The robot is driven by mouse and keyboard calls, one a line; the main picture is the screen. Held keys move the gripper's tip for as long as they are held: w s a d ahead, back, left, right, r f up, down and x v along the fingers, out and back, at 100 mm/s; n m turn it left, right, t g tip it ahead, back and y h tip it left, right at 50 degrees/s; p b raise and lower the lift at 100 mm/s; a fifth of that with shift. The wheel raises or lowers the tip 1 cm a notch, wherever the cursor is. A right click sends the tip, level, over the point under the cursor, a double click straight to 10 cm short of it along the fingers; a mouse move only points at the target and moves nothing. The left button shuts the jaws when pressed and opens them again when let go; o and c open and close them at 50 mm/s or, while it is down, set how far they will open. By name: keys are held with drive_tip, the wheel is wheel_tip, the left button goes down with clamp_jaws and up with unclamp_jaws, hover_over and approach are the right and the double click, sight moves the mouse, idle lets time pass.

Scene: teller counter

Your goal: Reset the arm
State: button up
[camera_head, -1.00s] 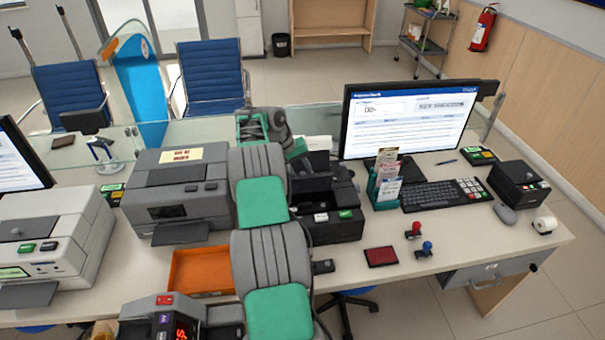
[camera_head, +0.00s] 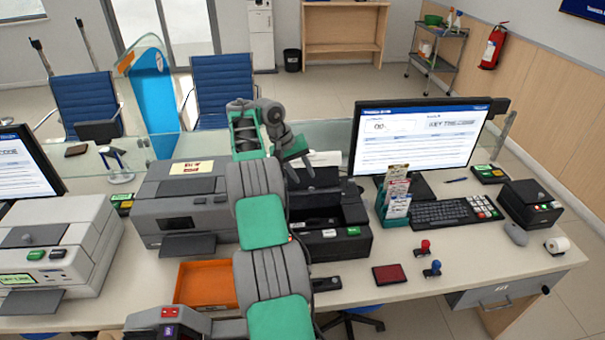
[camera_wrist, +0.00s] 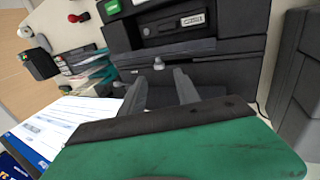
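My arm (camera_head: 262,220) reaches up over the counter from the bottom of the head view. It bends at the wrist behind the dark counter machine (camera_head: 335,238). My gripper (camera_head: 304,163) hangs there, pointing down and to the right, small and partly hidden. In the wrist view my gripper (camera_wrist: 159,82) shows two grey fingers standing apart. I see nothing held between them. The dark machine (camera_wrist: 205,70) lies beyond the fingertips, and they appear clear of it.
A grey printer (camera_head: 185,210) stands left of my arm, with an orange tray (camera_head: 207,285) in front. A monitor (camera_head: 420,135), keyboard (camera_head: 445,213), leaflet holder (camera_head: 395,208) and stamps (camera_head: 426,247) stand to the right. A glass screen (camera_head: 325,140) runs along the back edge.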

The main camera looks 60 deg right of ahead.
drive_tip(key=w+a+r+n+t+h+b, duration=0.1)
drive_tip(key=w+a+r+n+t, duration=0.1)
drive_tip(key=w+a+r, duration=0.6)
drive_tip(key=w+a+r+n+t+b, duration=0.1)
drive_tip(key=a+r+n+t+b, duration=0.3)
drive_tip(key=a, duration=1.3)
drive_tip(key=s+a+f+n+y, duration=0.1)
drive_tip(key=s+a, duration=0.3)
drive_tip(key=a, duration=0.5)
drive_tip(key=s+a+f+n+t+y, duration=0.1)
drive_tip(key=s+a, duration=0.3)
drive_tip(key=a, duration=0.5)
drive_tip(key=s+a+f+n+t+y, duration=0.1)
drive_tip(key=s+a, duration=0.4)
drive_tip(key=a, duration=0.5)
wheel_tip(320, 180, down, 2)
drive_tip(key=shift+f+n+y+p, duration=0.25)
drive_tip(key=shift+n+y+p, duration=0.15)
drive_tip(key=shift+y, duration=0.2)
drive_tip(key=shift+a, duration=0.1)
